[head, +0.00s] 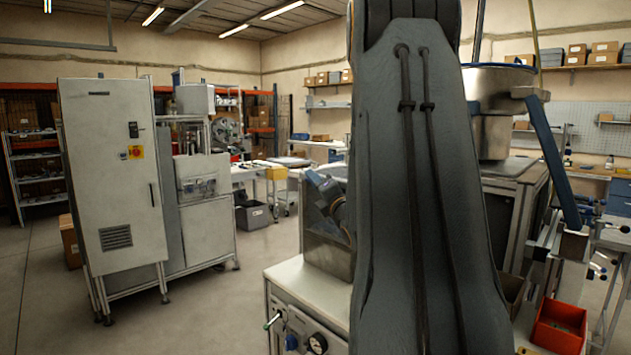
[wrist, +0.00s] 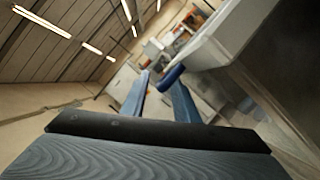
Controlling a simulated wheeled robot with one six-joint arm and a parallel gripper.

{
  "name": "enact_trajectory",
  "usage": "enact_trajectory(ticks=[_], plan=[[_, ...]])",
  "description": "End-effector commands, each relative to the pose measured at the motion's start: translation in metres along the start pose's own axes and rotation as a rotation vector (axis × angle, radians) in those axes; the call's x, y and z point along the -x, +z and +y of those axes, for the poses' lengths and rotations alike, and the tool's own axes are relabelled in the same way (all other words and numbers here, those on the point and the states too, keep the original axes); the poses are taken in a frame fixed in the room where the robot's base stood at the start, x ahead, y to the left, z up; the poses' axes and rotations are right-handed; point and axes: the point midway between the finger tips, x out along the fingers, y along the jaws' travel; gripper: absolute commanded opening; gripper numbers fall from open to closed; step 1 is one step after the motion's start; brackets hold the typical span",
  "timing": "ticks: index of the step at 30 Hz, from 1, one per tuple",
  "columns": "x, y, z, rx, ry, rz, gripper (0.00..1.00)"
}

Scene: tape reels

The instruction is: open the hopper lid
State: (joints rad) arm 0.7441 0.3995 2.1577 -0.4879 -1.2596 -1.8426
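In the head view a round steel vessel, seemingly the hopper (head: 492,132), stands right of my large grey arm link, which hides its left part. A thin dark blue edge runs along its top; I cannot tell how its lid sits. In the wrist view a pale grey body (wrist: 235,35) fills the upper right, and a short blue cylinder (wrist: 170,76), perhaps a handle, sticks out from it. My gripper (wrist: 159,82) has its two blue fingers apart, with the cylinder's end near the right fingertip. I cannot tell whether they touch. My gripper is not clearly seen in the head view.
A slanting blue bar (head: 552,155) stands right of the vessel. A red bin (head: 558,326) sits low at the right. A white worktop (head: 312,293) with a gauge lies in front. A tall grey cabinet (head: 120,180) stands at the left, with open floor between.

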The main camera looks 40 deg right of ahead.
Motion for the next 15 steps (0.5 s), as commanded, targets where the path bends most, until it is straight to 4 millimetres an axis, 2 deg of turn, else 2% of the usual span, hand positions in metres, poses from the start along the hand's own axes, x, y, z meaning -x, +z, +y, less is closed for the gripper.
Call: enact_trajectory(ticks=[6, 11, 15], plan=[[-0.0004, -0.0002, -0.0003, 0.0, 0.0, 0.0, 0.27], [-0.0003, -0.0001, -0.0002, 0.0, 0.0, 0.0, 0.0], [-0.0002, -0.0001, -0.0002, 0.0, 0.0, 0.0, 0.0]])
